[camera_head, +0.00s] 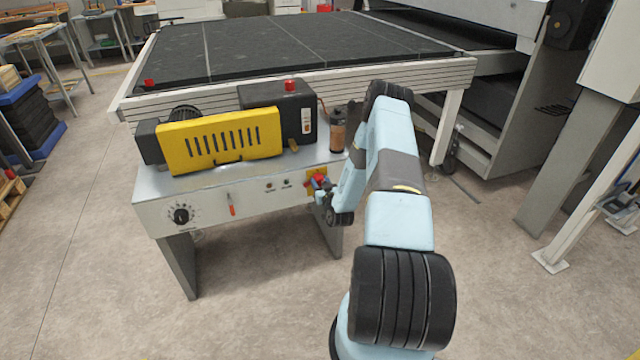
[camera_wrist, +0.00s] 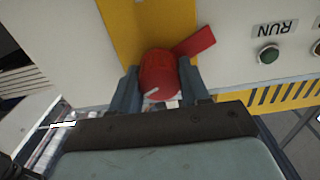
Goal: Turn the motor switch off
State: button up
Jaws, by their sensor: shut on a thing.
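The motor switch is a round red knob (camera_wrist: 158,72) with a red tab sticking out to the upper right and a small white mark near its lower edge. It sits on a yellow plate (camera_wrist: 120,22) on the machine's pale panel. My gripper (camera_wrist: 160,86) has one dark finger on each side of the knob and is shut on it. In the head view the red switch (camera_head: 319,180) is at the right end of the machine's front panel, with my gripper (camera_head: 326,194) against it. My wrist partly hides it there.
A green button labelled RUN (camera_wrist: 268,54) is right of the switch in the wrist view. The front panel also carries a black dial (camera_head: 181,215) and a red lever (camera_head: 231,205). A yellow guard (camera_head: 222,142) and a brown bottle (camera_head: 338,132) are on top. Floor in front is clear.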

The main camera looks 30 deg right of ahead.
jog(key=n, duration=0.6)
jog(key=shift+a+n, duration=0.1)
jog(key=shift+n, duration=0.2)
jog(key=n, duration=0.4)
jog(key=shift+a, duration=0.1)
jog(key=shift+f+n, duration=0.15)
jog(key=shift+n, duration=0.95)
jog(key=o, duration=1.1)
jog(key=shift+c, duration=0.2)
jog(key=s+a, duration=0.1)
jog(key=s, duration=1.2)
jog(key=shift+s+a, duration=0.35)
